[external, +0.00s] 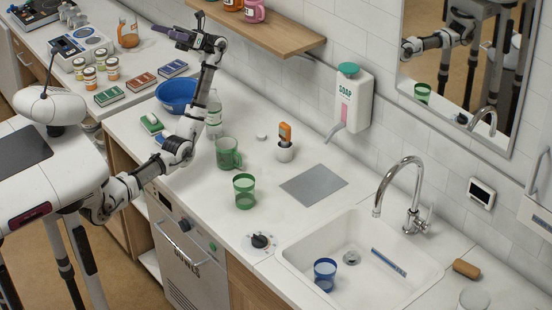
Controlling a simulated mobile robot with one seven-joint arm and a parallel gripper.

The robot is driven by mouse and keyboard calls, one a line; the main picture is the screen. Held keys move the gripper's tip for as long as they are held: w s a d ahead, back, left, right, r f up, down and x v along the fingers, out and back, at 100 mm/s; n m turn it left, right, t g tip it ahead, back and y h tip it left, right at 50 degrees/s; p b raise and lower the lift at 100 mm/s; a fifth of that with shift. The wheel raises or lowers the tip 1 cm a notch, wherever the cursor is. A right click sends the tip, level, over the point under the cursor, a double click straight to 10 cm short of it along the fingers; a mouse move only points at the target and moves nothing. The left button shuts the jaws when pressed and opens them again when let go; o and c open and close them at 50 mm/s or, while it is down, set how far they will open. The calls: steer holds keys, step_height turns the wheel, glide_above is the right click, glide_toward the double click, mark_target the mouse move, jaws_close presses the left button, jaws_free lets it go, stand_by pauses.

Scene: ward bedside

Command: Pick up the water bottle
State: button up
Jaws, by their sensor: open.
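The water bottle (214,118) is clear with a pale cap and stands upright on the white counter. It is right of the blue bowl, and my forearm passes just left of it, close to it in the picture. My gripper (165,35) is open and empty. It is raised well above the counter, up and left of the bottle, with its fingers pointing left. It is apart from the bottle.
A blue bowl (176,96), a green mug (228,153) and a green cup (244,191) stand near the bottle. A wooden shelf (265,32) juts from the wall at the right of my gripper. The sink (415,270) lies farther right.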

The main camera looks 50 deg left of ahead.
steer(key=d+f+n+t+h, duration=0.1)
steer(key=d+n+t+h, duration=0.35)
steer(key=n+h, duration=0.9)
steer(key=n+t+y+b, duration=0.35)
steer(key=n+t, duration=1.15)
steer(key=t, duration=1.4)
glide_toward(218, 108)
steer(key=shift+h, duration=0.5)
steer(key=shift+w+d+f+p, duration=0.75)
steer(key=shift+w+f, duration=0.3)
steer(key=shift+w, duration=0.15)
steer(key=shift+w+d+f+p, duration=0.7)
steer(key=shift+w+d+f, duration=0.25)
steer(key=shift+w, duration=0.25)
steer(key=shift+w+d+f+p, duration=0.7)
steer(key=shift+w+f, duration=0.4)
steer(key=shift+w, duration=0.1)
steer(key=c, duration=1.1)
steer(key=shift+c, duration=0.7)
steer(key=shift+r, duration=0.2)
